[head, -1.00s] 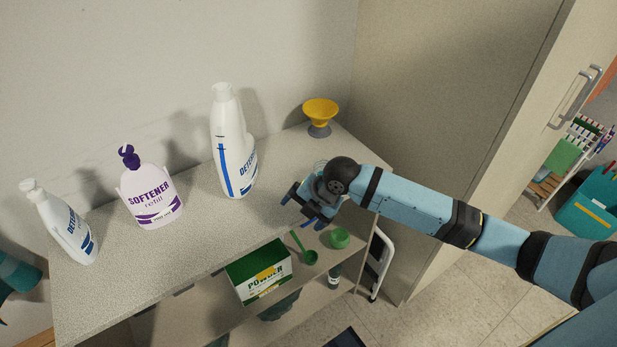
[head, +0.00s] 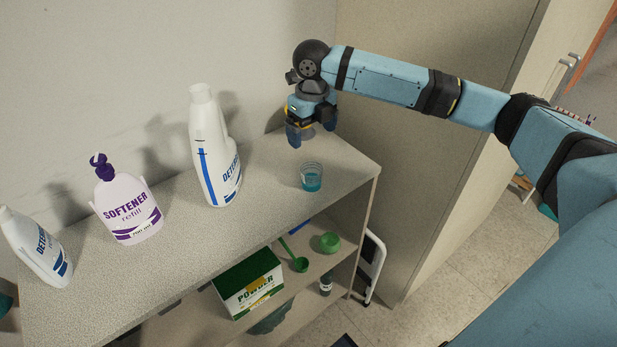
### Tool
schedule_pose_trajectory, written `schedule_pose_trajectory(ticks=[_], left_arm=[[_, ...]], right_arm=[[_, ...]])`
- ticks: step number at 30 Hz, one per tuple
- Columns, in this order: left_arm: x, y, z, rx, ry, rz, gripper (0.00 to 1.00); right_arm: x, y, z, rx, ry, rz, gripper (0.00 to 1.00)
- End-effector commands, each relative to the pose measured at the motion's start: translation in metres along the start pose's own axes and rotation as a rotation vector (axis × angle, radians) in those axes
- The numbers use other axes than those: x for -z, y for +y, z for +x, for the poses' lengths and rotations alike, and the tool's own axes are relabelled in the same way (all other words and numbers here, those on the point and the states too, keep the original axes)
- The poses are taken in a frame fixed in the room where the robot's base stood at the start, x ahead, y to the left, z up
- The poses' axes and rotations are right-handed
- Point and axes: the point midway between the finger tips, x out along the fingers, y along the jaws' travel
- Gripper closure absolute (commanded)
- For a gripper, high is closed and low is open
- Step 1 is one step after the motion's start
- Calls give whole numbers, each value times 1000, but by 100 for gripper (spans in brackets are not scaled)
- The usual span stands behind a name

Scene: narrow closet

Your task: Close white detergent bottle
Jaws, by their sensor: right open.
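A tall white detergent bottle (head: 212,150) with a blue stripe stands upright on the shelf top; its neck shows no coloured cap. A second white detergent bottle (head: 38,248) stands at the far left, partly cut off by the frame. My right gripper (head: 311,130) is open, pointing down over the back right of the shelf top, right of the tall bottle and apart from it. A yellow funnel-like thing on a dark base is almost wholly hidden behind this gripper. I cannot tell whether the fingers touch it. My left gripper is not in view.
A clear cup of blue liquid (head: 311,178) stands in front of my right gripper. A purple-capped softener bottle (head: 127,207) stands between the detergent bottles. Below are a powder box (head: 249,284), a green scoop (head: 299,263) and a green cup (head: 329,242). The shelf top's front is clear.

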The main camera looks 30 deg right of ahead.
Motion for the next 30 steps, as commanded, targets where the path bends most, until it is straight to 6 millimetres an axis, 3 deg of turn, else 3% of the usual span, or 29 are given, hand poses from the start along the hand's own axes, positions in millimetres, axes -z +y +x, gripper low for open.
schedule_pose_trajectory(ticks=[7,15,21,30], left_arm=[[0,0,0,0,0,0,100],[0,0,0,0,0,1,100],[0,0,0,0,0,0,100],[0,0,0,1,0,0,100]], right_arm=[[0,0,7,0,1,1,6],[0,0,58,-1,2,2,6],[0,0,83,0,0,2,6],[-1,0,87,-1,-2,2,6]])
